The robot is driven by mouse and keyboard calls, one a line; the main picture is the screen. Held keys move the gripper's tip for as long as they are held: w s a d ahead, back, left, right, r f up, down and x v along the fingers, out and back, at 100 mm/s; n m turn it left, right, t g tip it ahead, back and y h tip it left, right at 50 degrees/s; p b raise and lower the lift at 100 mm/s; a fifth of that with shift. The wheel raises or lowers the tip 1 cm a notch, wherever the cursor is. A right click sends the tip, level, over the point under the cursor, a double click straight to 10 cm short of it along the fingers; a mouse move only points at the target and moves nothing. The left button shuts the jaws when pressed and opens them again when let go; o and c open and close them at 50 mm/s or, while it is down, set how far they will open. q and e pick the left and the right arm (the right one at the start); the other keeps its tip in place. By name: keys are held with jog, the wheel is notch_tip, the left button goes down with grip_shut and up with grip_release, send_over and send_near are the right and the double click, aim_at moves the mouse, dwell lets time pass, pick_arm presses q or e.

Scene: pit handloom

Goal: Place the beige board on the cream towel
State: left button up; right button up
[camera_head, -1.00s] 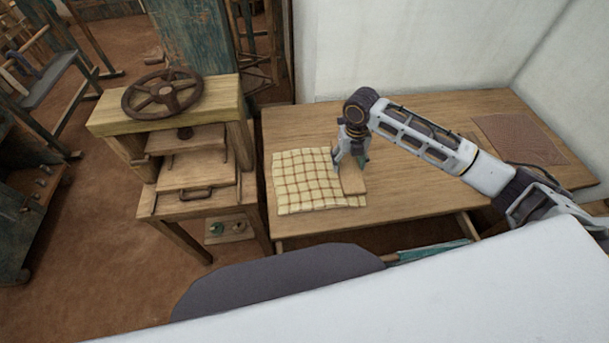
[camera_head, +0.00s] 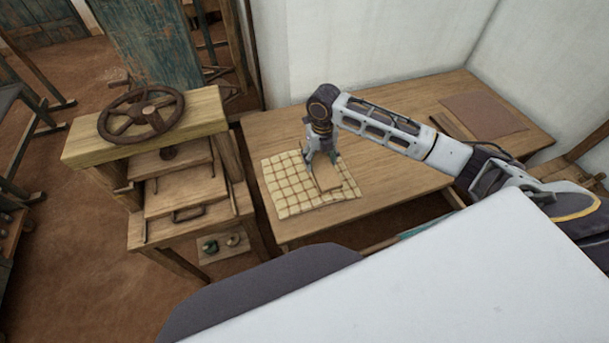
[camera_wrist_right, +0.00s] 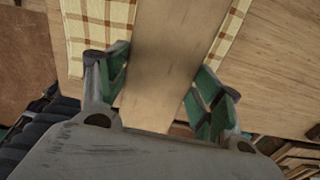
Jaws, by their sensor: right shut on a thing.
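The cream towel (camera_head: 283,186) with brown checks lies flat on the left part of the wooden table. My right gripper (camera_head: 322,160) is shut on the beige board (camera_head: 328,179), a plain flat rectangular piece, and points down over the towel's right half. In the right wrist view the board (camera_wrist_right: 172,50) runs between the two green-padded fingers, with towel (camera_wrist_right: 98,25) showing on both sides of it. Whether the board touches the towel or hangs just above it, I cannot tell. My left gripper is not in view.
A wooden press with a dark handwheel (camera_head: 141,114) stands left of the table. A brown mat (camera_head: 483,116) lies at the table's right. The wooden table (camera_head: 390,172) is clear right of the towel. A white wall (camera_head: 390,45) rises behind.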

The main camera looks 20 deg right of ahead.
aim_at(319, 170)
jog(key=shift+w+d, duration=0.1)
jog(key=shift+d, duration=0.1)
jog(key=shift+f, duration=0.1)
dwell(0.4)
jog(key=shift+f, duration=3.05)
jog(key=shift+f, duration=0.1)
notch_tip(319, 170, down, 2)
jog(key=shift+f+p, duration=0.2)
jog(key=shift+p, duration=0.1)
jog(key=shift+f, duration=0.55)
jog(key=c, duration=0.3)
jog(key=shift+s, duration=0.2)
